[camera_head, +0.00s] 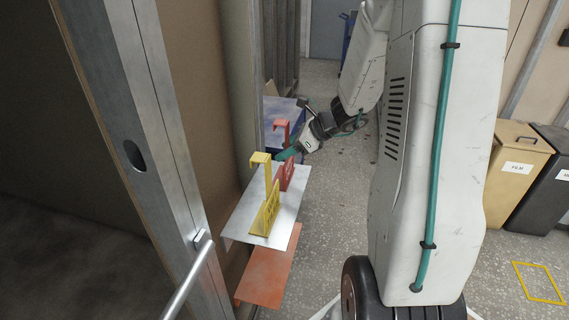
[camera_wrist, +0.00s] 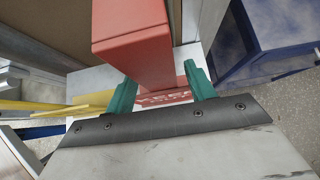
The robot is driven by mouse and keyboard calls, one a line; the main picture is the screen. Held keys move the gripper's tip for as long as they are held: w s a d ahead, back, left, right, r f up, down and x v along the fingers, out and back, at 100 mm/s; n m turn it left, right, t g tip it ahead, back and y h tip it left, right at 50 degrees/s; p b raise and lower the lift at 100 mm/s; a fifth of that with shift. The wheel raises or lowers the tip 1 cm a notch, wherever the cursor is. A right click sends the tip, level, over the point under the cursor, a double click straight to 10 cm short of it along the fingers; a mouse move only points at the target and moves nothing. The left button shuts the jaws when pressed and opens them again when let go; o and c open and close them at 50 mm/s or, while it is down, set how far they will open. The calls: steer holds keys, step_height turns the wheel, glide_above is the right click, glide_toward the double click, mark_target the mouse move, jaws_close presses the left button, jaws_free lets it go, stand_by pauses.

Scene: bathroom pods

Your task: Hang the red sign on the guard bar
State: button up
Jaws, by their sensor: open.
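The red sign (camera_head: 287,175) stands upright on a pale metal shelf (camera_head: 240,208), its hook at the top. In the wrist view its red hook (camera_wrist: 133,35) is large and close, and part of its lettered plate (camera_wrist: 165,97) shows lower down. My gripper (camera_head: 286,155) is at the sign, below the hook. In the wrist view its teal fingers (camera_wrist: 160,88) are open, one on each side of the red sign; whether they touch it I cannot tell. A grey rod (camera_head: 188,280) fixed to the metal post at the lower left looks like the guard bar.
A yellow sign (camera_head: 266,210) with a similar hook stands on the shelf close in front of the red one. An orange shelf (camera_head: 268,275) is below. A blue cabinet (camera_head: 281,108) is behind. Bins (camera_head: 515,170) stand at the right. Grey floor (camera_head: 325,215) is open beside the shelf.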

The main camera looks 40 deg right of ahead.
mark_target(288, 139)
steer(key=c, duration=1.1)
steer(key=shift+r, duration=1.5)
steer(key=shift+a, duration=0.1)
